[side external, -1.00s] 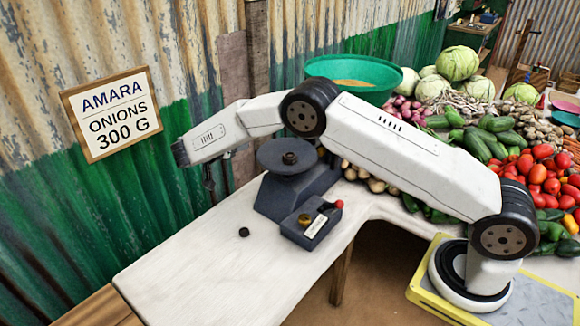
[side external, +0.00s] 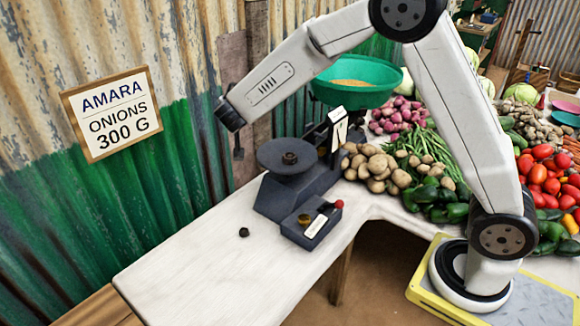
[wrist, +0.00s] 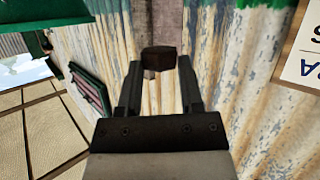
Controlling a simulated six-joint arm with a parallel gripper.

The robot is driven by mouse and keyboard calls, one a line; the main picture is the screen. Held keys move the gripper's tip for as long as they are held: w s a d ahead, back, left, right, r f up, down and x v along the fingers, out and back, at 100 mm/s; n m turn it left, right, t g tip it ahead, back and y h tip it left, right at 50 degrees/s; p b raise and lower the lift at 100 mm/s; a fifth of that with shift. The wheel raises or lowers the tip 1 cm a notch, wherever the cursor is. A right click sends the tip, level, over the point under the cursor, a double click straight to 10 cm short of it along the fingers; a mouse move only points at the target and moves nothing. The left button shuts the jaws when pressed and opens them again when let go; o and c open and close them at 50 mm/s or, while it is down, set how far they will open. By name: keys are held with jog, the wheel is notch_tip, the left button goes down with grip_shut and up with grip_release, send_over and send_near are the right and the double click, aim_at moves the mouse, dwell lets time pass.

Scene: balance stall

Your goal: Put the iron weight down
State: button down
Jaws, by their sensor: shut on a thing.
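My gripper (wrist: 159,78) is shut on the iron weight (wrist: 160,57), a small dark block between the fingertips in the wrist view. In the side view my gripper (side external: 238,150) is raised at the upper left of the dark balance (side external: 300,188), in front of the corrugated wall. The weight is hard to tell from the dark fingers there.
A small black weight (side external: 244,232) lies on the white counter (side external: 200,270), left of a dark box (side external: 309,232) holding a brass piece (side external: 304,219). The counter's front left is clear. A green basin (side external: 350,95) and vegetables stand behind. A sign (side external: 112,113) hangs on the wall.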

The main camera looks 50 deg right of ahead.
jog(key=s+a+n+t+y, duration=0.3)
jog(key=s+n+y, duration=0.2)
jog(key=s, duration=0.7)
jog(key=shift+a, duration=0.15)
dwell(0.8)
jog(key=w+d+m+g+h, duration=0.1)
jog(key=w+m+h, duration=0.1)
jog(key=w, duration=0.2)
jog(key=w+d+f+m+g+h, duration=0.1)
jog(key=w+m+g+h, duration=0.1)
jog(key=w, duration=0.3)
jog(key=w+d+m+g+h, duration=0.1)
jog(key=w+d+m+h, duration=0.1)
jog(key=w, duration=0.3)
jog(key=shift+f, duration=0.2)
notch_tip(320, 180, down, 16)
jog(key=a+m+g+h, duration=0.1)
jog(key=m+g+h, duration=0.2)
jog(key=m+g, duration=0.5)
jog(key=shift+m+g, duration=0.4)
jog(key=shift+g, duration=0.2)
